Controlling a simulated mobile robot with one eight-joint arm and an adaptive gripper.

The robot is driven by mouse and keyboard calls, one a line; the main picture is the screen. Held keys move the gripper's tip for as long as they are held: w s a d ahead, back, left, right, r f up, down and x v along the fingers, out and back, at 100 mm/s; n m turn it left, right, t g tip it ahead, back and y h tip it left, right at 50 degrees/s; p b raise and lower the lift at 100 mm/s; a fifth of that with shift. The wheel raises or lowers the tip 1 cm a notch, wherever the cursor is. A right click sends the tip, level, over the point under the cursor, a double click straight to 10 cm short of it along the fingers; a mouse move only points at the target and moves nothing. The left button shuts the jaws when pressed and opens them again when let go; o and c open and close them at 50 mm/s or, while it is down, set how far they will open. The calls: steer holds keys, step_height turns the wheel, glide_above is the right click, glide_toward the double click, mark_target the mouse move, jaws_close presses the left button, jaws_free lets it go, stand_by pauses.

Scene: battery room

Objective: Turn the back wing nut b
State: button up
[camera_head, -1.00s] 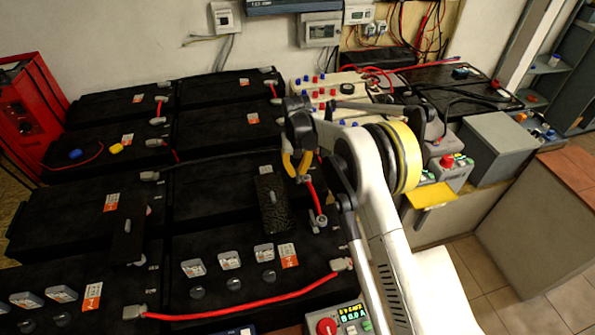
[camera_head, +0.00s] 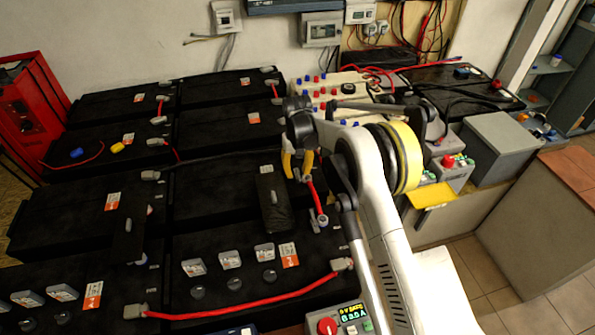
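My gripper (camera_head: 298,168) has dark fingers with yellow-orange pads and points down over the black batteries (camera_head: 215,195), at the back end of a short red cable (camera_head: 317,200). Its fingertips are around or just above a small terminal there. The wing nut itself is hidden or too small to make out, and I cannot tell whether the fingers touch it. A gap shows between the two pads. A grey terminal clamp (camera_head: 320,222) sits at the front end of the short red cable, clear of the gripper.
A black plate (camera_head: 272,203) stands just left of the gripper. A long red cable (camera_head: 240,305) crosses the front battery. A cream panel with red and blue terminals (camera_head: 325,90) is behind the arm. A grey box (camera_head: 490,148) stands at the right.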

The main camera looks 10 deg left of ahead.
mark_target(298, 171)
step_height(298, 171, up, 12)
stand_by(0.5)
steer(key=s+d+r+m+t, duration=0.1)
steer(key=s+d+r+t, duration=0.1)
steer(key=s+d+r, duration=0.55)
steer(key=s+d+r+m+t, duration=0.1)
steer(key=s+d+r, duration=0.1)
steer(key=d+r, duration=0.95)
steer(key=s+d+r+m+t, duration=0.2)
steer(key=s+d, duration=0.6)
steer(key=s, duration=0.3)
steer(key=s+d+f+t, duration=0.1)
steer(key=s+d+f, duration=0.1)
steer(key=s, duration=0.4)
steer(key=s+d+f+m+t, duration=0.1)
steer(key=s+d+f, duration=0.2)
steer(key=s, duration=0.4)
steer(key=shift+d, duration=0.75)
